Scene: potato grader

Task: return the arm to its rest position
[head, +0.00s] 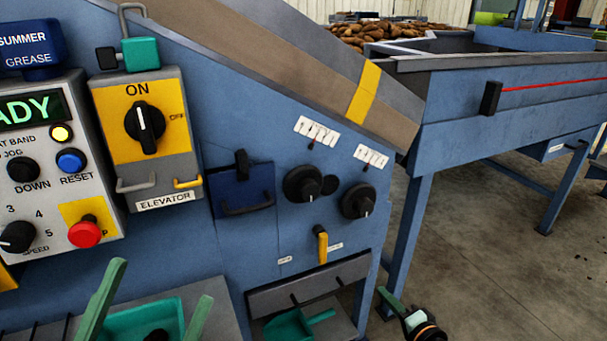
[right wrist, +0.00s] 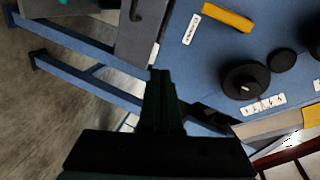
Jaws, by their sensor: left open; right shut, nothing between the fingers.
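My left gripper (head: 162,281) is at the bottom left of the head view. Its two green fingers stand apart, with a teal tray (head: 145,318) showing between and behind them and nothing held. My right gripper (head: 384,292) is low at the bottom right of the head view, beside the blue leg of the machine. In the right wrist view its dark fingers (right wrist: 160,75) are together and empty, with the blue panel behind them. Most of both arms is out of view.
The blue machine front carries the ELEVATOR switch box (head: 140,135), a red stop button (head: 86,232), two black dials (head: 303,184) and a yellow lever (head: 321,245). A teal scoop (head: 290,325) lies in a low shelf. Concrete floor (head: 490,250) is open at the right.

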